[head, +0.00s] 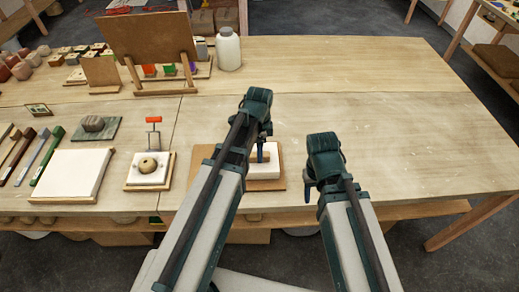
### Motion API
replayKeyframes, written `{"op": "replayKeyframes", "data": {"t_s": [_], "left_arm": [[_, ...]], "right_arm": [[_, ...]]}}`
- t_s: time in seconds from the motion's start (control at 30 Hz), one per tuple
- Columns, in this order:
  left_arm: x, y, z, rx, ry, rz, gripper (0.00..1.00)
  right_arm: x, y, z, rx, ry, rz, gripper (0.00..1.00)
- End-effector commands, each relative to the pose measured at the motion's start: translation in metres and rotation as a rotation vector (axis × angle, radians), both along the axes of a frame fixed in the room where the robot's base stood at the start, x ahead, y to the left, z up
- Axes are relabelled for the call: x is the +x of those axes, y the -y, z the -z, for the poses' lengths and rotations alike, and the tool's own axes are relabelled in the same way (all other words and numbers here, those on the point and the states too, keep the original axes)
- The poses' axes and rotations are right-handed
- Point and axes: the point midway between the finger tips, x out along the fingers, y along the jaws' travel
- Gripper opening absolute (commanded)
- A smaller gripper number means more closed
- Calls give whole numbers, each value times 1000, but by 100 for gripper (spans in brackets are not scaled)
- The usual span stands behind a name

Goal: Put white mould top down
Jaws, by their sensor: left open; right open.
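A white block (270,171) lies on a brown board (270,184) at the front middle of the table. A small brown piece (263,157) shows on it. I cannot tell whether this block is the mould top. My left gripper (260,152) is open and points down over the block; my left arm hides its left side. I cannot tell whether the fingers touch it. My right gripper (309,188) is open and empty, right of the board. Another white block (135,175) with a round beige piece (148,165) sits on a wooden base to the left.
A red-handled tool (154,122) stands behind the left white block. A white jar (229,50) and a brown panel (147,38) stand behind. The table's right side (410,130) is clear.

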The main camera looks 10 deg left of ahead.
Motion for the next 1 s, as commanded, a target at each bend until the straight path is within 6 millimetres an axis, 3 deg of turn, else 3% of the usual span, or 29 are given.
{"op": "replayKeyframes", "data": {"t_s": [0.03,0.5,0.67,0.87,1.0], "left_arm": [[0,0,-15,0,0,0,65],[0,0,-86,0,0,0,65],[0,0,-97,0,0,0,65],[-2,1,-97,1,0,-8,65],[-23,18,-97,14,-6,-131,65]], "right_arm": [[0,0,-15,0,0,0,50],[0,0,-86,2,0,8,50],[0,0,-97,2,1,11,50],[0,0,-97,3,0,12,50],[0,0,-97,3,0,12,50]]}}
